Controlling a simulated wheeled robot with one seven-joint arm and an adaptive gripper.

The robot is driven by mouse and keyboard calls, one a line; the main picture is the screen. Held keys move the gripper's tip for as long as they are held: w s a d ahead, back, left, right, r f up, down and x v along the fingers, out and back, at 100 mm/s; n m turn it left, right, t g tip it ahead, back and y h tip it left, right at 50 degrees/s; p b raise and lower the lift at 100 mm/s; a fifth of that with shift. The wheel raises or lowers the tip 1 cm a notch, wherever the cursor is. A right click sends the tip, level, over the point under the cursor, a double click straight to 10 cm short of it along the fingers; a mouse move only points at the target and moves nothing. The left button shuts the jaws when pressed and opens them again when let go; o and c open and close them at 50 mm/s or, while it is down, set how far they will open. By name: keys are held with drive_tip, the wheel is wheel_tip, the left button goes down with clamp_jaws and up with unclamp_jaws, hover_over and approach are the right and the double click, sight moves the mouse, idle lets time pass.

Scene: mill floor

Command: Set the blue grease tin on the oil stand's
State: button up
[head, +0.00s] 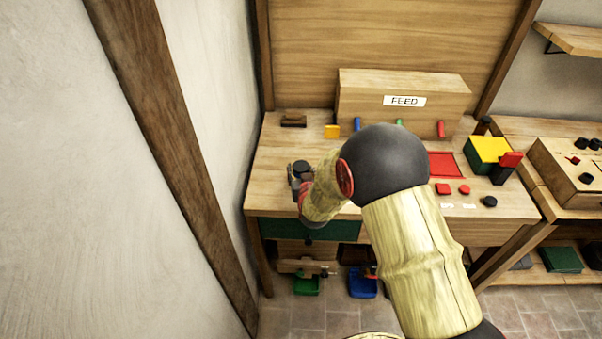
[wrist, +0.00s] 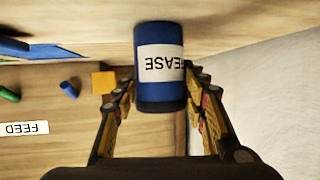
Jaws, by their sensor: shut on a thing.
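The blue grease tin (wrist: 160,95), with a white label reading GREASE upside down, fills the upper middle of the wrist view. My gripper (wrist: 158,88) is shut on it, with one finger on each side. In the head view, my gripper (head: 300,178) is low over the left end of the workbench, and my arm and hand hide the tin or most of it. I cannot tell from these frames whether the tin touches a surface. I cannot make out with certainty which thing is the oil stand.
The workbench (head: 270,160) carries a FEED box (head: 404,100), a small brown wooden block (head: 293,120), a yellow block (head: 332,131) and a red panel (head: 445,164). A green bin (head: 306,285) and a blue bin (head: 361,284) are below. A wall (head: 205,90) stands close at the left.

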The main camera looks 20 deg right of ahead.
drive_tip(key=shift+r, duration=0.1)
drive_tip(key=shift+f, duration=0.2)
drive_tip(key=o, duration=1.4)
drive_tip(key=shift+r, duration=0.1)
